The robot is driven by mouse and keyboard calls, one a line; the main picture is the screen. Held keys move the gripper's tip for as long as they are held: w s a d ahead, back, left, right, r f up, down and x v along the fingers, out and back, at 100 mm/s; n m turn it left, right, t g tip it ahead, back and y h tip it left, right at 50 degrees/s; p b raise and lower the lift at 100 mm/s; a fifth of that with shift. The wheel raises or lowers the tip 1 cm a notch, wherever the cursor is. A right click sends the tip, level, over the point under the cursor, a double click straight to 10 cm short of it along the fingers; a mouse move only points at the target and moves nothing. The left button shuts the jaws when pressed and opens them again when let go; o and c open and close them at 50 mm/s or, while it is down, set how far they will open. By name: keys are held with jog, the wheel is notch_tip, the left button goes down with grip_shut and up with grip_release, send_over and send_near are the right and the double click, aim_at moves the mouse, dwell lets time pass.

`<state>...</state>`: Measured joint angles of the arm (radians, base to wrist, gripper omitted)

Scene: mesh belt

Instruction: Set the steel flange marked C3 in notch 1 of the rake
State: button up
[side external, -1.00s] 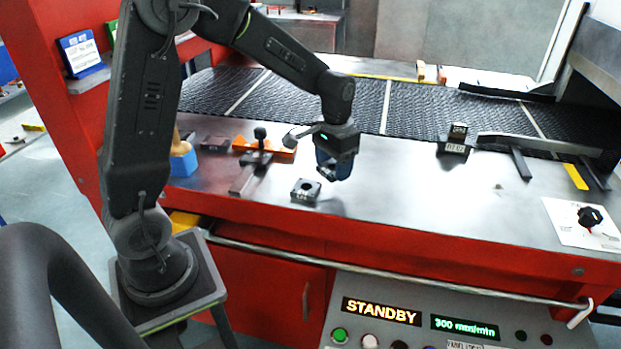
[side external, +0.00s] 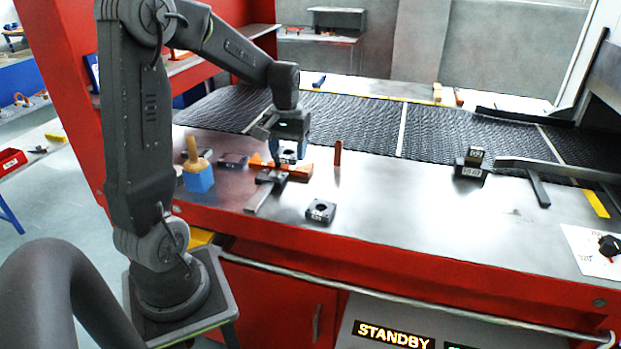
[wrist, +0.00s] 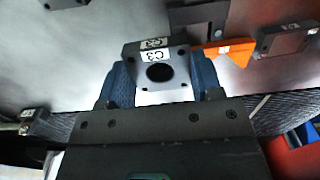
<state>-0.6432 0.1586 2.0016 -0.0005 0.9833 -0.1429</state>
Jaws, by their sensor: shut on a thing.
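My gripper (side external: 287,143) points down with its blue fingers shut on the steel flange marked C3 (wrist: 160,70). An orange piece (side external: 299,171), seemingly the rake, lies on the table by my gripper.
A dark T-shaped bar (side external: 262,195) lies in front of the orange piece. Another flange (side external: 320,212) lies nearer the front edge. A blue block with a wooden-handled tool (side external: 198,178) stands left. A reddish post (side external: 338,153) stands right. The mesh belt (side external: 350,120) runs behind.

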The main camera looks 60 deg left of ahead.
send_over(314, 188)
notch_tip(314, 188, down, 4)
jog(key=shift+r, duration=0.2)
jog(key=shift+f, duration=2)
jog(key=shift+f, duration=0.1)
jog(key=o, duration=1.1)
